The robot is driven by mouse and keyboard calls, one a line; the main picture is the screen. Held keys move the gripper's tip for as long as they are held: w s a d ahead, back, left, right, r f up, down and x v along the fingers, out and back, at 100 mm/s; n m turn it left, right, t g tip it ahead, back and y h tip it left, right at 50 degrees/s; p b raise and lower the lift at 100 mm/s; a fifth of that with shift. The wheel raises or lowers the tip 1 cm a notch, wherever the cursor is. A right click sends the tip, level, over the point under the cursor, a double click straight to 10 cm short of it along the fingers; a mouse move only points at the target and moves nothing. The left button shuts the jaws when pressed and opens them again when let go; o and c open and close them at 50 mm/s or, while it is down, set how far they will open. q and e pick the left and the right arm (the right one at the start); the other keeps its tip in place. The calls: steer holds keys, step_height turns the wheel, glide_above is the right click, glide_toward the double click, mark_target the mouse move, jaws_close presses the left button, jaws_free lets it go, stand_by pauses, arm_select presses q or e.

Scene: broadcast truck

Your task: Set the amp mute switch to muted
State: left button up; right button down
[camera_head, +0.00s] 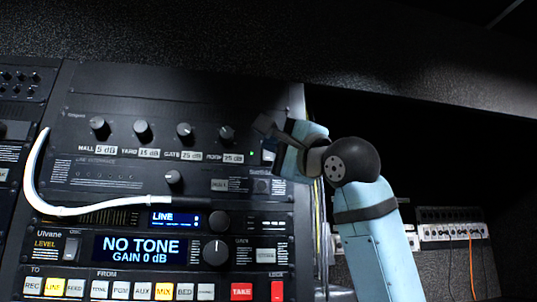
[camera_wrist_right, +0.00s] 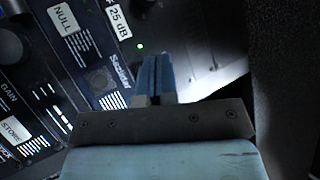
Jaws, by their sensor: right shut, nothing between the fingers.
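The amp panel (camera_head: 80,105) is the dark upper unit with a row of knobs and dB labels. A small green light (camera_head: 252,153) glows at its right end and also shows in the wrist view (camera_wrist_right: 140,46). My right gripper (camera_head: 269,152) is in front of the right end of this panel, close to the green light. Its blue fingers (camera_wrist_right: 154,57) are shut together and hold nothing. I cannot make out the mute switch or its position; the gripper may hide it. I cannot tell whether the fingertips touch the panel. My left gripper is not in view.
A white curved cable (camera_head: 32,175) hangs across the rack's left side. Below are a NO TONE display (camera_head: 140,249) and a row of buttons with a red TAKE key (camera_head: 242,291). A dark recess with a patch unit (camera_head: 452,232) lies to the right.

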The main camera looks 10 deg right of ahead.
mark_target(268, 154)
steer(key=shift+w+f, duration=0.15)
steer(key=shift+w, duration=1.05)
stand_by(1.0)
steer(key=shift+w, duration=0.1)
steer(key=shift+w+f, duration=0.1)
steer(key=shift+w, duration=0.25)
steer(key=shift+w, duration=0.3)
stand_by(0.7)
steer(key=shift+s, duration=0.1)
